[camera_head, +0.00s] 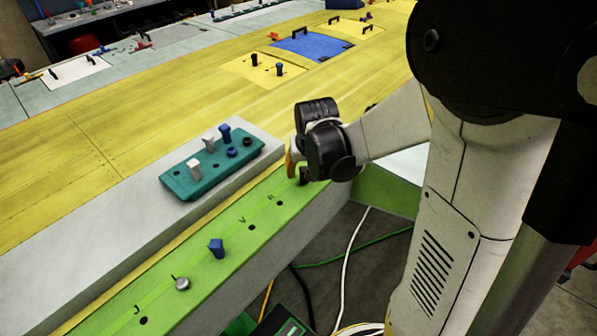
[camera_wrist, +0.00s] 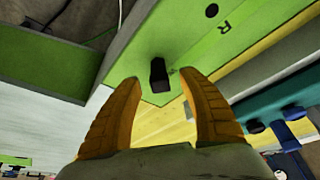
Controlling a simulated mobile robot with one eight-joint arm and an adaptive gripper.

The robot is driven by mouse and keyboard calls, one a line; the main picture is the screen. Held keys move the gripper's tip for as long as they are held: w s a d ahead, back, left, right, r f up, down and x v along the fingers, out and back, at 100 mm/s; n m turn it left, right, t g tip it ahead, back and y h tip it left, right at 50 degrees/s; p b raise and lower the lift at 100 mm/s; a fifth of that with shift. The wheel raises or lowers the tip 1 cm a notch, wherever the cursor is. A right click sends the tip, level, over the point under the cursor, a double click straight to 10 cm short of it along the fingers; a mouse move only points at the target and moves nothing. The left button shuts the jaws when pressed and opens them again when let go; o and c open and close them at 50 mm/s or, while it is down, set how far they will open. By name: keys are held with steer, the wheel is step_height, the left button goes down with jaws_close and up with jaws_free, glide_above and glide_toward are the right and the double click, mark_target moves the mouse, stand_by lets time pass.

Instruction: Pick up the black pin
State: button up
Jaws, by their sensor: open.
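The black pin (camera_wrist: 159,75) stands on the green strip in the wrist view, appearing between the tips of my two orange fingers. My gripper (camera_wrist: 160,80) is open, with a visible gap on both sides of the pin. I cannot tell how far below the tips the pin is. In the head view my gripper (camera_head: 294,166) is over the far end of the green strip (camera_head: 205,275). A small dark part that looks like the pin (camera_head: 304,177) shows just under it, mostly hidden by my wrist.
A teal block (camera_head: 190,185) with white and blue pins lies on the grey ledge beside my gripper. Cables (camera_head: 345,260) lie on the floor at right.

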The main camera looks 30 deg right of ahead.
steer(key=shift+w+f, duration=0.2)
steer(key=shift+f, duration=0.3)
jaws_close()
steer(key=shift+r, duration=0.55)
steer(key=r, duration=0.1)
steer(key=r+p, duration=0.1)
steer(key=d+r, duration=0.1)
steer(key=r, duration=0.1)
steer(key=shift+s, duration=0.25)
steer(key=s+d+r+p, duration=0.2)
steer(key=s+d+r, duration=0.2)
steer(key=d, duration=0.5)
step_height(320, 180, up, 2)
steer(key=shift+d, duration=0.4)
